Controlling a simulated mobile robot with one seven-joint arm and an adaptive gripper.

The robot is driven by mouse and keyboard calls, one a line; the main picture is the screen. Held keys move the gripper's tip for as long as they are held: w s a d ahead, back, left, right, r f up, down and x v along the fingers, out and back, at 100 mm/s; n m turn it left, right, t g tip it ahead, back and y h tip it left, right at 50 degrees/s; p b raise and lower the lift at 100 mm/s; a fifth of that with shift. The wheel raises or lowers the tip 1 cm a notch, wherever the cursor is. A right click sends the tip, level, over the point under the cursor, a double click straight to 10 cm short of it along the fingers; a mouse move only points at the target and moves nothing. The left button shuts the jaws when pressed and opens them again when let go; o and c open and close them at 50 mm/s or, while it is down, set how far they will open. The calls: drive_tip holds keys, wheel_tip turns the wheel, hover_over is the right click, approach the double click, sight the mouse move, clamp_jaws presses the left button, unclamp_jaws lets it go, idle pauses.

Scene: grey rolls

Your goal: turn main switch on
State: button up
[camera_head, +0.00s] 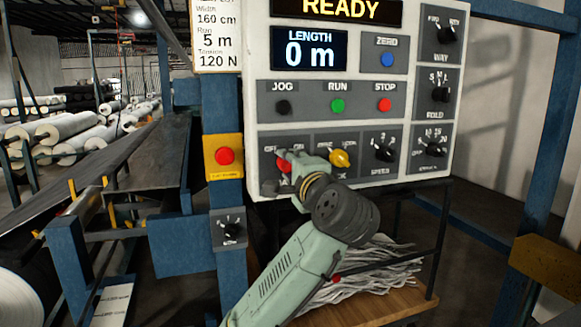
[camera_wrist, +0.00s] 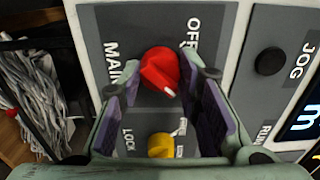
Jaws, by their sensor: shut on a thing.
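The main switch (camera_head: 284,167) is a red rotary knob low on the left of the control panel, between its OFF and ON labels. In the wrist view the red knob (camera_wrist: 159,68) lies between my fingers, with a slanting white mark across its face. The OFF and MAIN labels show beside it; the ON label is hidden there. My gripper (camera_head: 289,163) is at the panel's lower left, shut on the red knob. In the wrist view its purple-padded fingers (camera_wrist: 160,84) flank the knob on both sides.
A yellow lock knob (camera_head: 340,159) sits just right of the main switch. The RUN (camera_head: 338,105) and STOP (camera_head: 385,105) buttons are above. A red button on a yellow box (camera_head: 224,156) is at left. The panel display (camera_head: 340,10) reads READY.

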drive_tip(key=o, duration=1.2)
drive_tip(key=shift+c, duration=0.2)
drive_tip(key=v, duration=1.2)
